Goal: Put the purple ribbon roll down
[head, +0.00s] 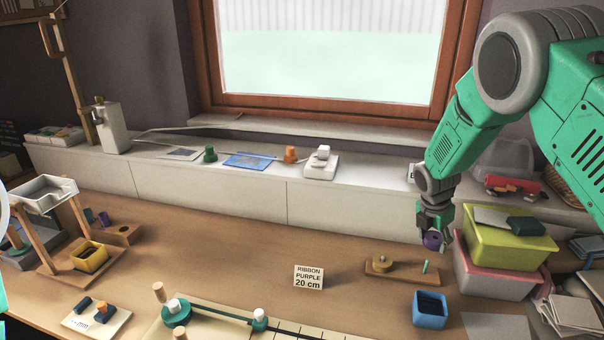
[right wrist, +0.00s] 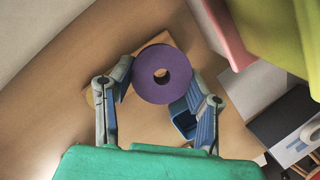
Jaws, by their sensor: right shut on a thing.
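The purple ribbon roll (head: 432,241) is between the fingers of my right gripper (head: 436,222), held in the air above the right part of the table. In the right wrist view the roll (right wrist: 179,80) shows its round face and centre hole, with the fingers of the right gripper (right wrist: 160,82) on either side. A wooden base (head: 402,272) with a brass-coloured disc and a small green peg lies on the table below. A card (head: 308,277) reads "RIBBON PURPLE 20 cm". My left gripper is out of view.
A blue open box (head: 430,309) stands in front of the wooden base. Stacked yellow-green (head: 508,246) and pink (head: 494,281) bins stand close on the right. A measuring board (head: 232,317) with green spools lies at the front. The table between card and back ledge is clear.

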